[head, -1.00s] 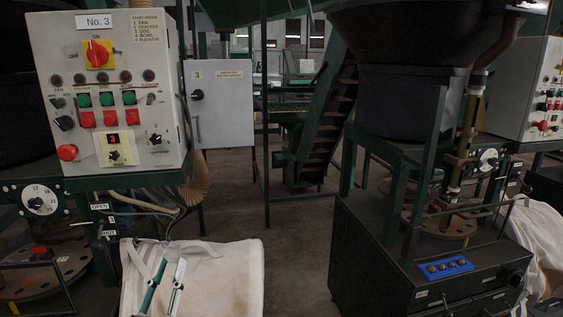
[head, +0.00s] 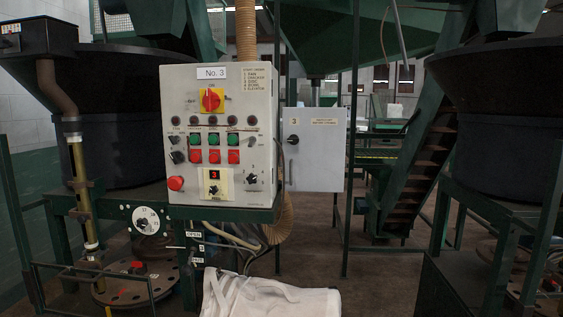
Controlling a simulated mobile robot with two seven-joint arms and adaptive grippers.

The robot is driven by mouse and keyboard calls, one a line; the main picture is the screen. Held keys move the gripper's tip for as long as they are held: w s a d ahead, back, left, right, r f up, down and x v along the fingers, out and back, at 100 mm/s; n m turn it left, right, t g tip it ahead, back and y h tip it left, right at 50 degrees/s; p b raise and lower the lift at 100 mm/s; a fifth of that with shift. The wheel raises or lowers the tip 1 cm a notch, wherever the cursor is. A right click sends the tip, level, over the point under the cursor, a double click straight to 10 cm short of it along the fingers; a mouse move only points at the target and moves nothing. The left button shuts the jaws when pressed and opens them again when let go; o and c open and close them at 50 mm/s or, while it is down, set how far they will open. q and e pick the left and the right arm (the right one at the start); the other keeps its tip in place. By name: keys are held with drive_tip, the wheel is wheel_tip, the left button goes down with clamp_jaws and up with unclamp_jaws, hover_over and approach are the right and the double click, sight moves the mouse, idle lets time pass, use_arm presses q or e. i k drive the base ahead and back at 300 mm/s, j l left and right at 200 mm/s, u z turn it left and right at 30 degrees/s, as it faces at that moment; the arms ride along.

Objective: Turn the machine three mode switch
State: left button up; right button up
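The machine three control panel (head: 219,130) is a light grey box labelled "No. 3", left of centre in the head view. It has a red rotary switch on a yellow plate (head: 210,99) at the top. Below are indicator lamps, green and red push buttons, and small black knobs at both sides. A red mushroom button (head: 176,183) is at the lower left. A cream plate with a red digit display (head: 214,175) carries a small black knob (head: 213,190). Another black knob (head: 251,179) is at the lower right. I cannot tell which knob is the mode switch. Neither gripper is in view.
A grey cabinet (head: 314,149) marked "3" stands right of the panel. A white bulk bag (head: 270,297) hangs below. A white dial (head: 146,220) and dark round vessel (head: 110,130) are at left.

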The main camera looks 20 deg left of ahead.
sight(174, 140)
drive_tip(key=u, duration=1.25)
